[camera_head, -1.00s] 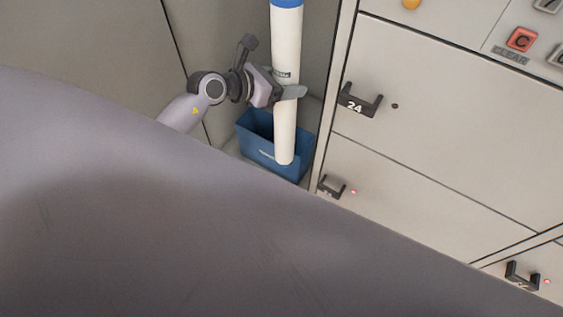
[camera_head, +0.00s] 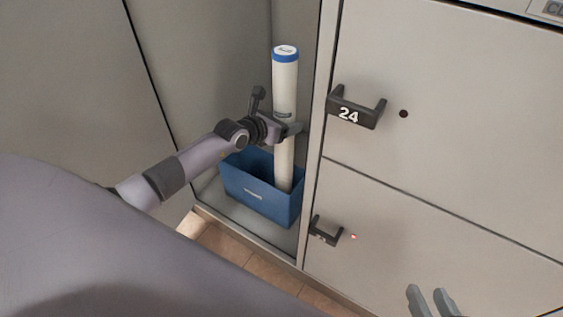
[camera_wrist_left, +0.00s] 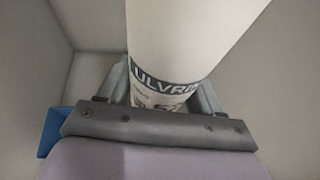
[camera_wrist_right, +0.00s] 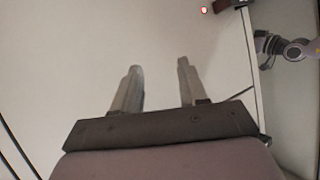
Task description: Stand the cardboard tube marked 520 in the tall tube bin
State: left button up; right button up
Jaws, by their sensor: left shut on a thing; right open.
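A white cardboard tube (camera_head: 285,95) with a blue-rimmed cap stands nearly upright in the head view. My left gripper (camera_head: 290,130) is shut on it around mid-height. In the left wrist view the tube (camera_wrist_left: 185,45) fills the middle between the fingers, with dark lettering on it; the number cannot be read clearly. The tube's lower end goes down into the blue bin (camera_head: 243,188), behind its front wall; whether it touches the bin floor is hidden. A blue edge also shows in the left wrist view (camera_wrist_left: 52,130). My right gripper (camera_head: 432,303) is open and empty at the bottom right.
The bin stands in a narrow recess beside pale lockers. A locker door with handle 24 (camera_head: 356,110) is right of the recess, with another handle (camera_head: 325,231) and a small red light below. The right gripper is before a plain pale panel (camera_wrist_right: 165,50).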

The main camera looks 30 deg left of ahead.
aim_at(284, 153)
pick_arm(q)
notch_tip(284, 153, down, 8)
jog(key=b, duration=0.3)
notch_tip(284, 153, down, 4)
jog(key=b, duration=0.2)
jog(key=shift+w+r+b, duration=0.1)
jog(key=shift+r+b, duration=0.1)
jog(key=shift+b, duration=0.15)
jog(key=shift+f, duration=0.1)
pick_arm(e)
jog(key=shift+w+a+f+t+y, duration=0.25)
jog(key=shift+a+y, duration=0.15)
jog(key=shift+a, duration=0.15)
jog(key=shift+w+a+f+t+y, duration=0.15)
jog(key=shift+a+f+t+y, duration=0.1)
jog(key=shift+a+y, duration=0.2)
pick_arm(q)
jog(key=shift+f, duration=0.15)
jog(key=o, duration=1.6)
